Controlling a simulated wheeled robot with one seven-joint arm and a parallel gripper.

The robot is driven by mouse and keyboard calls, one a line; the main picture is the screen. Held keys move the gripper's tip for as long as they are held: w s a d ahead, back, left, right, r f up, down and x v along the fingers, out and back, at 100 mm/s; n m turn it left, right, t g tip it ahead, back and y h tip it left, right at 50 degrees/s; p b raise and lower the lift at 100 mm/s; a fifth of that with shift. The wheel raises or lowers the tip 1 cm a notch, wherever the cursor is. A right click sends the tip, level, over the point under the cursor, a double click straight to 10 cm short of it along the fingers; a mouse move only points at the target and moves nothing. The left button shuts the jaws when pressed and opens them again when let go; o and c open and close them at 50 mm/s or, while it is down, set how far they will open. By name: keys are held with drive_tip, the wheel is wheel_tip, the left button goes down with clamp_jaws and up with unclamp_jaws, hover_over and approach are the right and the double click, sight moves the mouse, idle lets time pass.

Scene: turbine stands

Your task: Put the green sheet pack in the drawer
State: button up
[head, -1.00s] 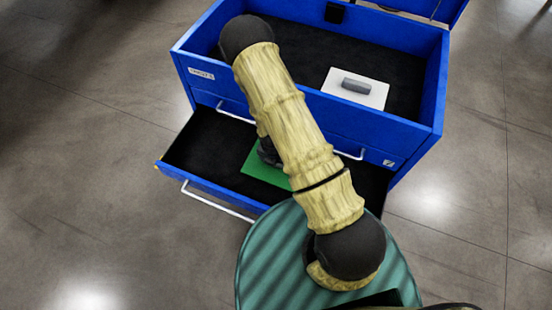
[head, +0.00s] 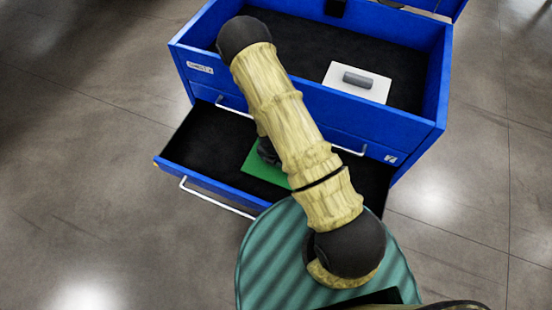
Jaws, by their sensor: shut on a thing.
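The green sheet pack (head: 254,169) shows partly from under my arm, flat and level with the inside of the open drawer. The open drawer (head: 205,141) is the lower one of the blue tool chest, with a black lining and a silver handle. My gripper (head: 268,152) is a dark shape at the pack's upper side, mostly hidden behind my arm, and it is shut on the pack. I cannot tell whether the pack touches the drawer floor.
The blue chest (head: 400,122) has its top compartment open. A white block with a grey handle (head: 357,82) lies in that compartment. A shut drawer with a silver handle (head: 233,106) sits above the open one. The left part of the open drawer is clear.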

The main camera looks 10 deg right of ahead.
drive_tip(key=shift+s+a+f+b, duration=0.1)
drive_tip(key=shift+s+f+b, duration=0.35)
drive_tip(key=shift+f, duration=0.15)
drive_tip(key=o, duration=1.1)
drive_tip(key=shift+r+p, duration=1.15)
drive_tip(key=shift+r, duration=0.15)
drive_tip(key=shift+s+a+r+p, duration=0.1)
drive_tip(key=shift+r+p, duration=0.75)
drive_tip(key=shift+r, duration=0.3)
drive_tip(key=shift+a+r+p, duration=0.1)
drive_tip(key=shift+r+p, duration=0.7)
drive_tip(key=shift+r, duration=0.35)
